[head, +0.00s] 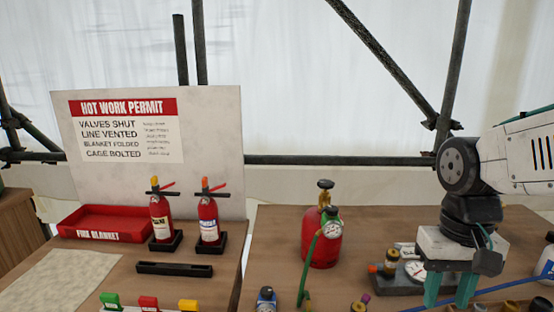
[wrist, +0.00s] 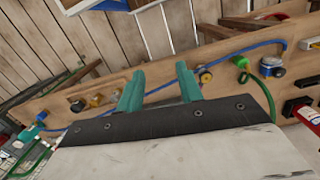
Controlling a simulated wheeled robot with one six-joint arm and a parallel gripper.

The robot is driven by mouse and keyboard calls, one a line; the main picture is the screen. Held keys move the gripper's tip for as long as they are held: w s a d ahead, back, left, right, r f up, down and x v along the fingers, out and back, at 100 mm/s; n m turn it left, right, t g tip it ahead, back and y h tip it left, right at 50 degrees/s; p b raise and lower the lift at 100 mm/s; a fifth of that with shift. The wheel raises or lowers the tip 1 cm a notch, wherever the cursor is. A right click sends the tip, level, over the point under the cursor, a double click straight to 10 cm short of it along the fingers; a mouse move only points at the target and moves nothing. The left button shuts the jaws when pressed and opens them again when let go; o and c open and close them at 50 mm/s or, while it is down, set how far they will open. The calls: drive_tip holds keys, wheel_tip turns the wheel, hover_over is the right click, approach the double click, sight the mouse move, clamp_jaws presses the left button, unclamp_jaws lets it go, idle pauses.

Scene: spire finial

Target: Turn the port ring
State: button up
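My gripper (head: 450,288) is at the right of the head view, above the right bench, its two teal fingers apart with nothing seen between them. Its fingers also show apart in the wrist view (wrist: 160,86). I cannot tell for certain which part is the port ring. A dark-based fitting with an orange-ringed knob (head: 375,268) and a white-faced gauge (head: 415,270) lies just left of and behind my gripper. In the wrist view, a small brass-yellow fitting (wrist: 205,75) sits right of the fingers, apart from them. Brass fittings (wrist: 96,100) also sit left of them.
A red cylinder (head: 322,240) with a gauge and green hose stands left of my gripper. A blue hose (head: 500,288) crosses the bench. Two extinguishers (head: 208,220), a red tray (head: 110,222) and a black holder (head: 174,269) occupy the left bench. Scaffold poles (head: 458,60) stand behind.

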drive_tip(key=s+r+n+t, duration=0.1)
drive_tip(key=s+r+t, duration=0.1)
drive_tip(key=s, duration=0.5)
drive_tip(key=shift+s+r+t, duration=0.2)
drive_tip(key=shift+r+t, duration=0.1)
drive_tip(key=shift+r, duration=0.25)
